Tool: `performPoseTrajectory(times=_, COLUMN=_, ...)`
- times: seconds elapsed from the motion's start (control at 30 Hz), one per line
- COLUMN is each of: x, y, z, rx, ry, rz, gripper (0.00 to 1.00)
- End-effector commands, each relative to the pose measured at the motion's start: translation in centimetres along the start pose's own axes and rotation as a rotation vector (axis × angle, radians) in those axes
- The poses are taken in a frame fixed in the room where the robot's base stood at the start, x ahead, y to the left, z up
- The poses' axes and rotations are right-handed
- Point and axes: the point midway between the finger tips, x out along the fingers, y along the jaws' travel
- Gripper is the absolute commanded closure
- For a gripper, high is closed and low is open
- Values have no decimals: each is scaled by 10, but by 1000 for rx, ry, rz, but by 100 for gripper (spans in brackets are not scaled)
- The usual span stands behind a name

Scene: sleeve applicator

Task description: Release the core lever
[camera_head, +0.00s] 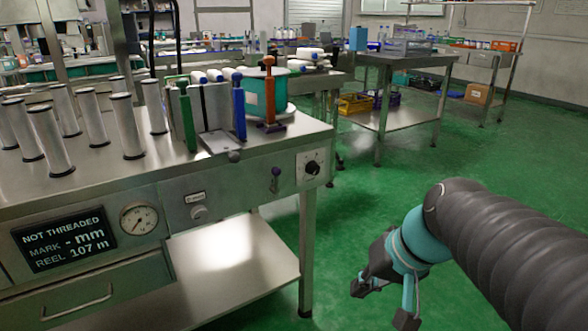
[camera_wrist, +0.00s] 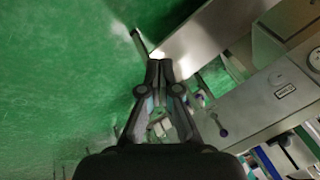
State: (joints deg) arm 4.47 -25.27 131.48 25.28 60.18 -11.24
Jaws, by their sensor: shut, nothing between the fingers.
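An orange upright lever (camera_head: 269,95) stands on the machine top beside the teal reel (camera_head: 257,97). No label shows which of these is the core lever. My gripper (camera_head: 381,303) hangs low over the floor, to the right of the machine and apart from both levers. In the wrist view the fingertips (camera_wrist: 160,66) are together and empty.
The machine front carries a display reading NOT THREADED (camera_head: 65,240), a gauge (camera_head: 139,219) and a black dial (camera_head: 312,168). Blue (camera_head: 239,114) and green (camera_head: 188,122) uprights and several rollers stand on top. A machine leg (camera_head: 307,250) stands left of my gripper. Green floor is open behind.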

Motion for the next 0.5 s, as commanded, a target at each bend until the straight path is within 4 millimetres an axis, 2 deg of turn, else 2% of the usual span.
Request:
performPoseTrajectory(times=0.1, x=8, y=-20, z=-39, rx=57, ry=-49, rz=-156, gripper=100)
performPoseTrajectory(times=0.17, x=10, y=-30, z=-59, rx=83, ry=-62, rz=-239, gripper=100)
performPoseTrajectory(times=0.3, x=14, y=-46, z=-113, rx=136, ry=-67, rz=-439, gripper=100)
performPoseTrajectory(times=0.5, x=17, y=-50, z=-196, rx=198, ry=-7, rz=-718, gripper=100)
